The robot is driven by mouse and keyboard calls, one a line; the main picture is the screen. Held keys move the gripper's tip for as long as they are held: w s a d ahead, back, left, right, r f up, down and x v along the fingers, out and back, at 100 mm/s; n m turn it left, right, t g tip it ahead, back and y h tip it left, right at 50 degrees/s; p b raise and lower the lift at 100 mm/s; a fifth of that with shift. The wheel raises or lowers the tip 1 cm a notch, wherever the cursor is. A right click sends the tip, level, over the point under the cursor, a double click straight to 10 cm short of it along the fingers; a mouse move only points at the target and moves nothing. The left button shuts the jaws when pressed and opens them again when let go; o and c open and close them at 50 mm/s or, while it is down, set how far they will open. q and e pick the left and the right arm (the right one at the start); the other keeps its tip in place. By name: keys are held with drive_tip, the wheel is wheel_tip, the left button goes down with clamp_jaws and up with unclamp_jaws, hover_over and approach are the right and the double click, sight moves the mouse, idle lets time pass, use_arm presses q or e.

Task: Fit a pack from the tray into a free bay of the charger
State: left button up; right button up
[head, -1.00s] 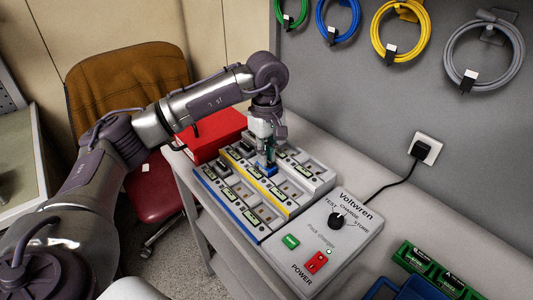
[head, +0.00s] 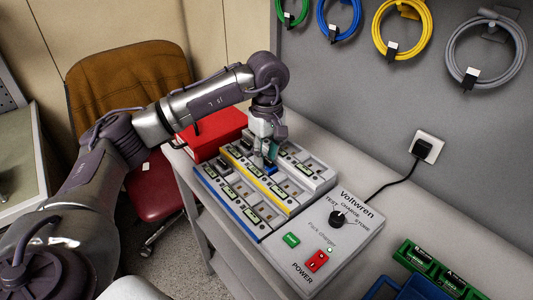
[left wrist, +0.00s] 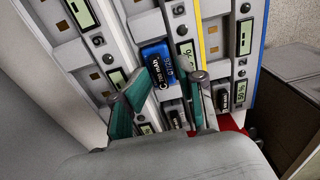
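The charger (head: 345,225) is a grey unit on the bench with stepped rows of bays and small displays. My left gripper (head: 269,152) is just above this pack. In the left wrist view its teal-padded fingers (left wrist: 168,76) are spread, one to each side of the pack's near end. My right gripper is out of view.
Dark packs (left wrist: 174,118) occupy other bays close to the fingers. A red box (head: 213,135) stands behind the charger's left end. A black cord runs from the charger to a wall socket (head: 426,148).

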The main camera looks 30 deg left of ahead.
sight(267, 159)
use_arm(q)
wheel_tip(267, 159, up, 12)
idle(0.5)
